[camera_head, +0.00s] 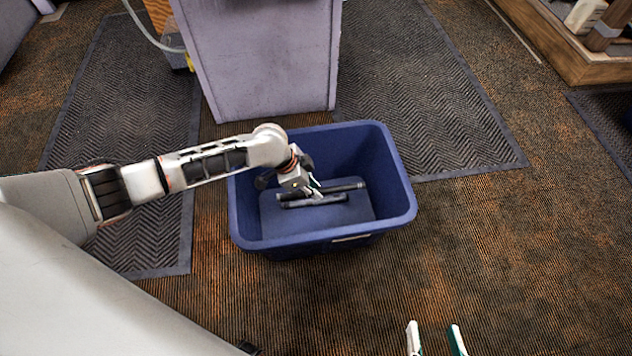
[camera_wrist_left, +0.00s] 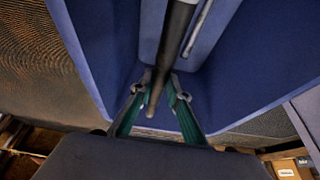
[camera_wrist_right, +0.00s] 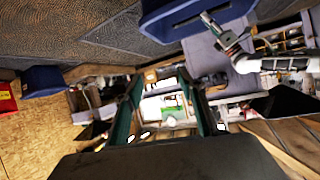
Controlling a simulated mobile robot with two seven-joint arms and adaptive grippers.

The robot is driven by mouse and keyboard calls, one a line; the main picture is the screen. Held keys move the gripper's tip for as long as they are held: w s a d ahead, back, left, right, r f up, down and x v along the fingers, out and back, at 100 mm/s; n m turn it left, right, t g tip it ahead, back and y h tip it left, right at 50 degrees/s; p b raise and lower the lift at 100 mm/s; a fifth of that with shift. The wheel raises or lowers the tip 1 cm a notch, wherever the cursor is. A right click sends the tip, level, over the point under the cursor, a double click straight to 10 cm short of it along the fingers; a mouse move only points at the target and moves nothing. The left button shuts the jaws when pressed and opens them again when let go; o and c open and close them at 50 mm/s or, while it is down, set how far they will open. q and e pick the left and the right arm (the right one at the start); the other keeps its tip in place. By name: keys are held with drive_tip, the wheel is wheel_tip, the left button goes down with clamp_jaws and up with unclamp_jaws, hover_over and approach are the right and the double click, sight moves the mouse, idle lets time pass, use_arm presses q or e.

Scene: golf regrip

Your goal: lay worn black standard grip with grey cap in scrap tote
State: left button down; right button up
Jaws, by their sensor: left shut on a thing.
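The blue scrap tote (camera_head: 400,205) stands on the floor in front of me. My left gripper (camera_head: 317,191) reaches down inside it and is shut on a black grip (camera_head: 347,187). In the left wrist view the black grip (camera_wrist_left: 176,40) runs between the fingertips (camera_wrist_left: 158,92), inside the tote walls. A second dark, slim piece (camera_head: 318,201) lies close by in the tote. I cannot tell whether the held grip touches the tote's bottom. My right gripper (camera_head: 436,338) is open and empty, outside the tote; its fingers (camera_wrist_right: 165,90) are apart.
A pale purple-grey cabinet (camera_head: 260,60) stands just behind the tote. Dark mats (camera_head: 440,100) lie on the brown carpet. A wooden-edged shelf (camera_head: 570,50) is at the far right. The carpet right of the tote is clear.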

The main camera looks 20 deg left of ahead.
sight(302, 193)
use_arm(q)
wheel_tip(302, 193, down, 9)
drive_tip(key=b, duration=0.4)
use_arm(e)
drive_tip(key=a+m, duration=0.1)
drive_tip(key=s+a+m, duration=0.1)
drive_tip(key=a+m, duration=0.1)
drive_tip(key=a+m+y, duration=0.1)
drive_tip(key=a, duration=0.1)
drive_tip(key=shift+s+a+f+m+t, duration=0.15)
drive_tip(key=shift+a+f+m+t, duration=0.05)
drive_tip(key=shift+m+t, duration=0.1)
drive_tip(key=shift+d+r, duration=0.1)
drive_tip(key=shift+r, duration=0.1)
use_arm(q)
drive_tip(key=shift+f, duration=0.1)
drive_tip(key=c, duration=1.8)
unclamp_jaws()
drive_tip(key=shift+c, duration=0.2)
drive_tip(key=shift+s, duration=0.1)
drive_tip(key=v, duration=1.2)
